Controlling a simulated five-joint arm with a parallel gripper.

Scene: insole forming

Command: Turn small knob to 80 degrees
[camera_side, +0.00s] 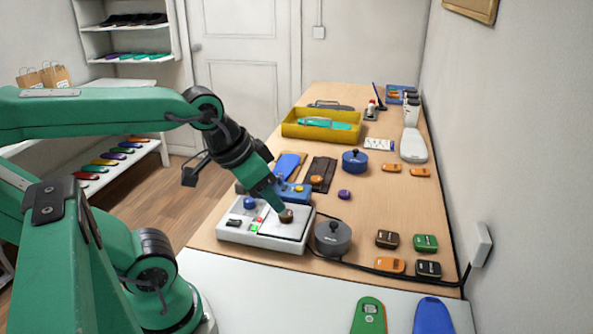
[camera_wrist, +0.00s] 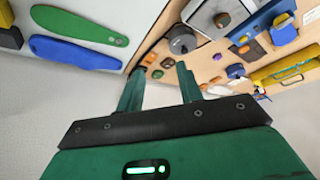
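A white box-shaped device (camera_side: 262,239) stands at the near left of the wooden bench. A small brown knob (camera_side: 286,215) sits on its light top plate, and a blue knob (camera_side: 249,203) is at its back left. The brown knob also shows in the wrist view (camera_wrist: 222,20); its angle is too small to read. My gripper (camera_side: 280,203) overlaps the brown knob in the side view. In the wrist view my gripper (camera_wrist: 158,74) is open and empty, with its two green fingers apart and the brown knob up and right of them, not between them.
A grey round pot (camera_side: 333,238) stands right beside the device. Behind are a blue device (camera_side: 290,193), a blue pot (camera_side: 355,161) and a yellow tray (camera_side: 293,130). Small coloured pieces lie on the right, and a black cable (camera_side: 400,277) runs along the front edge.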

